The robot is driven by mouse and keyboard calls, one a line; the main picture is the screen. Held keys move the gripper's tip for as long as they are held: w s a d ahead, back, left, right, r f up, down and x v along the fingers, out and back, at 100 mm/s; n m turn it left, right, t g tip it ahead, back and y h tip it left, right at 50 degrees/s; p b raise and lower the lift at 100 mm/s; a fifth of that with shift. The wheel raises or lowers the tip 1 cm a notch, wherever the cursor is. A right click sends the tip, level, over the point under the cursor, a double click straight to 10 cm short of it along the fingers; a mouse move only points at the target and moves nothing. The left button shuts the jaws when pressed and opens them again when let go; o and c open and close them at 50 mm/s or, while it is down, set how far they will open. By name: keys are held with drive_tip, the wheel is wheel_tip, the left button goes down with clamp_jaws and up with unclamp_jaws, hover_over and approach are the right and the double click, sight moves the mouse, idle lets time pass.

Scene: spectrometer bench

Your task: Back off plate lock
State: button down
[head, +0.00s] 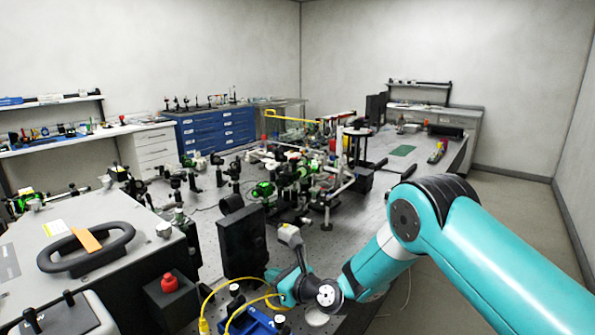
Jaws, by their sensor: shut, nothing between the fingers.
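The perforated optical bench (345,240) carries many black mounts and green-lit optics. A grey housing (85,245) with a dark handle stands at left. A red knob (169,283) and yellow cables (207,300) are near the front. Open floor (515,205) lies at right.

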drive_tip(key=shift+s+a, duration=0.35)
drive_tip(key=shift+a, duration=0.25)
drive_tip(key=shift+a+r+p, duration=0.15)
drive_tip(key=shift+r+p, duration=0.2)
drive_tip(key=shift+r, duration=0.05)
drive_tip(key=shift+s+d+f, duration=0.1)
drive_tip(key=shift+s+d, duration=0.45)
drive_tip(key=shift+d, duration=0.3)
drive_tip(key=shift+s+d, duration=0.6)
drive_tip(key=shift+d, duration=0.3)
drive_tip(key=shift+s+d+f, duration=0.1)
drive_tip(key=shift+s+d, duration=0.45)
drive_tip(key=shift+d, duration=0.3)
